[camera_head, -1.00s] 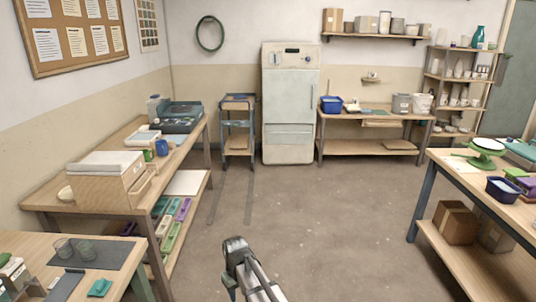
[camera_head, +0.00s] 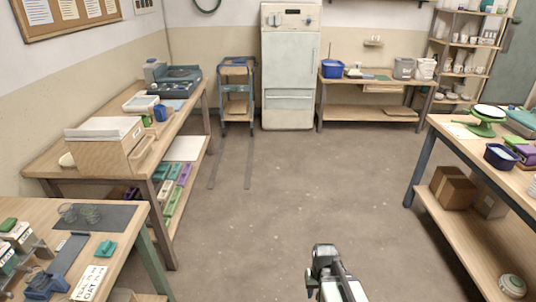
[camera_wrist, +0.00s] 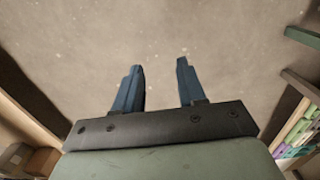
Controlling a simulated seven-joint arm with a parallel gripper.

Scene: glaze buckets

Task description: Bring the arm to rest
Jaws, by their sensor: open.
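My gripper (camera_wrist: 160,82) shows in the wrist view with its two blue fingers apart and nothing between them. Beyond the fingertips there is only bare floor. In the head view my arm (camera_head: 330,268) rises from the bottom edge, right of the middle, over open floor. The fingers cannot be made out in that view. The arm touches none of the tables.
A work table (camera_head: 160,222) with glasses, a teal item and a lettered card stands at lower left. A longer bench (camera_head: 45,168) lies behind it. A right-hand table (camera_head: 455,142) holds a blue tub (camera_head: 500,157). The middle floor (camera_head: 285,190) is clear.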

